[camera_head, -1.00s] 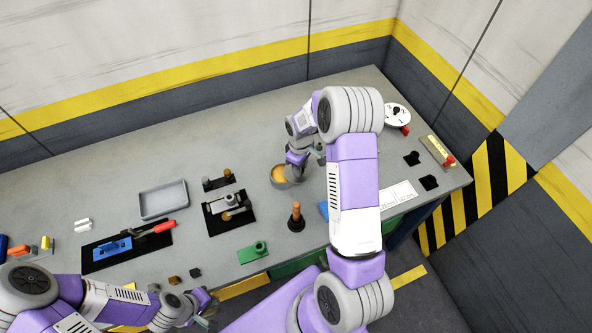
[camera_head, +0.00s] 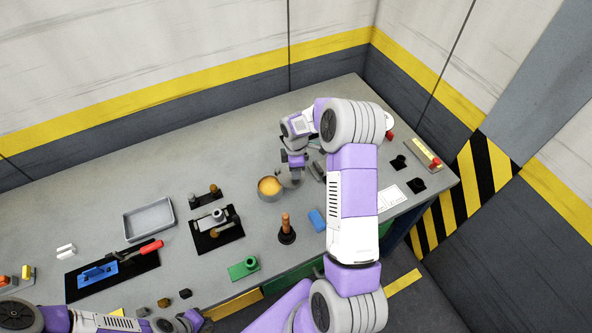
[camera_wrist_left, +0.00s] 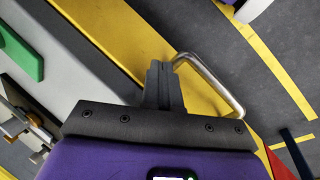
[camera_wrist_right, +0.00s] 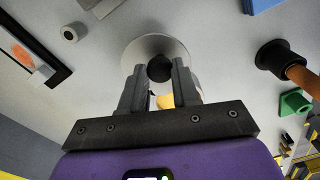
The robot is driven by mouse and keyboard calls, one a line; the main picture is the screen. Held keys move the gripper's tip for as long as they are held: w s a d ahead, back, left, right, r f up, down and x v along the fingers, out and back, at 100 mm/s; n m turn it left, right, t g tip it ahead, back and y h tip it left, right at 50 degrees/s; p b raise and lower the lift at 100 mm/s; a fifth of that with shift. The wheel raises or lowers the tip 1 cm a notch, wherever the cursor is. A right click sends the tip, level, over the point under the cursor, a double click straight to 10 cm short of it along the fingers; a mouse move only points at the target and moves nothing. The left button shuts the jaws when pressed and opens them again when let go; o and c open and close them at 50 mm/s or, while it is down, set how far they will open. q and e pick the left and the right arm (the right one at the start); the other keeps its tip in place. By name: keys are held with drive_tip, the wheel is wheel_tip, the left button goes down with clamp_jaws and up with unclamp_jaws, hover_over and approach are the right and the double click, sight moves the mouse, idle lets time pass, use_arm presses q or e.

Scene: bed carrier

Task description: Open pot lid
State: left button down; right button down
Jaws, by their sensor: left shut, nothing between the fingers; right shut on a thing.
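The pot (camera_head: 269,189) stands on the grey workbench, uncovered, with orange-yellow contents showing. My right gripper (camera_head: 296,173) is just to the right of the pot and a little behind it. In the right wrist view my right gripper (camera_wrist_right: 159,70) is shut on the black knob of the round grey pot lid (camera_wrist_right: 140,48). The lid is apart from the pot; its height above the bench is hard to tell. My left gripper (camera_head: 196,321) is low at the bench's front edge. The left wrist view shows it (camera_wrist_left: 163,70) shut and empty, beside a bent metal handle (camera_wrist_left: 222,84).
A wooden-handled tool (camera_head: 286,228) in a black base and a blue block (camera_head: 317,220) stand in front of the pot. A black fixture plate (camera_head: 207,240) and a grey tray (camera_head: 149,219) lie left. My right arm hides part of the bench's right side.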

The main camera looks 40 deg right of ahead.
idle(0.3)
drive_tip(key=c, duration=0.8)
unclamp_jaws()
wheel_tip(320, 180, up, 8)
drive_tip(key=shift+f, duration=0.2)
